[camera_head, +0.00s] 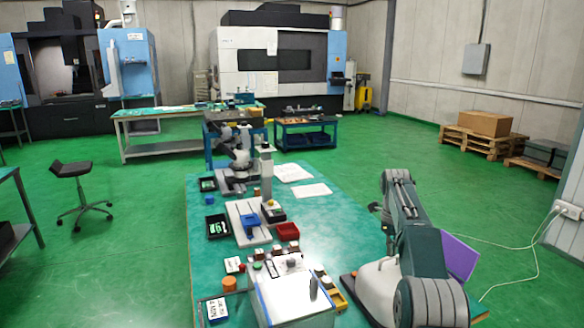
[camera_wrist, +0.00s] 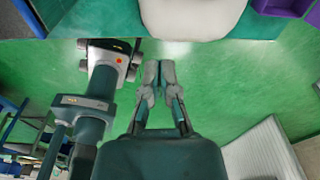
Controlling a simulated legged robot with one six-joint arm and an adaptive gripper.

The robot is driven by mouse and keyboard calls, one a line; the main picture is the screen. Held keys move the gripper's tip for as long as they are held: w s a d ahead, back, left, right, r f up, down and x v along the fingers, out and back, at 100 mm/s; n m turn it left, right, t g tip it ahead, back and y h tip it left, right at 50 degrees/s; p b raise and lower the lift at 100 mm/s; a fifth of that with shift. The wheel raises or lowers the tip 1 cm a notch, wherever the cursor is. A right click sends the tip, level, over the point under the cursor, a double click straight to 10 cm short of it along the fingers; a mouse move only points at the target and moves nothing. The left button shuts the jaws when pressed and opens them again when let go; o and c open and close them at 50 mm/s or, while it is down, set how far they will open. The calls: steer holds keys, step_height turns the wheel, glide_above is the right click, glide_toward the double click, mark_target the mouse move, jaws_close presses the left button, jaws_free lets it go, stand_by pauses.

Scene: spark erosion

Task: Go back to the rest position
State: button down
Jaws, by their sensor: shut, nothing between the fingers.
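My arm is folded upright over the right edge of the green-topped workbench (camera_head: 335,225) in the head view. In the wrist view my gripper (camera_wrist: 158,68) points away from the camera, with its two grey fingers together and nothing between them. The fingers are clear of any object, with green surface behind them. In the head view the fingertips cannot be made out clearly; a small dark part shows at the arm's left side.
Pallets with a carton (camera_head: 485,124) lie far right. Open green floor lies between.

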steer(key=s+a+r+n+t, duration=0.2)
steer(key=s+a+r+n, duration=0.2)
steer(key=s+r+n, duration=0.45)
steer(key=s+a+r+n+t, duration=0.2)
steer(key=s+a+r+n, duration=0.2)
steer(key=s+r+n, duration=0.5)
steer(key=s+a+f+n+t, duration=0.1)
steer(key=s+f+n, duration=0.2)
steer(key=s, duration=0.5)
steer(key=s+a+f+n, duration=0.1)
steer(key=s+f+n, duration=0.3)
steer(key=s+n, duration=0.2)
steer(key=s+a+f+n+t, duration=0.1)
steer(key=s+f+n, duration=0.3)
steer(key=s, duration=0.7)
steer(key=shift+a+f+n+t+y, duration=0.2)
steer(key=shift+a+n+t+y, duration=0.15)
steer(key=shift+a, duration=0.1)
steer(key=shift+a, duration=0.15)
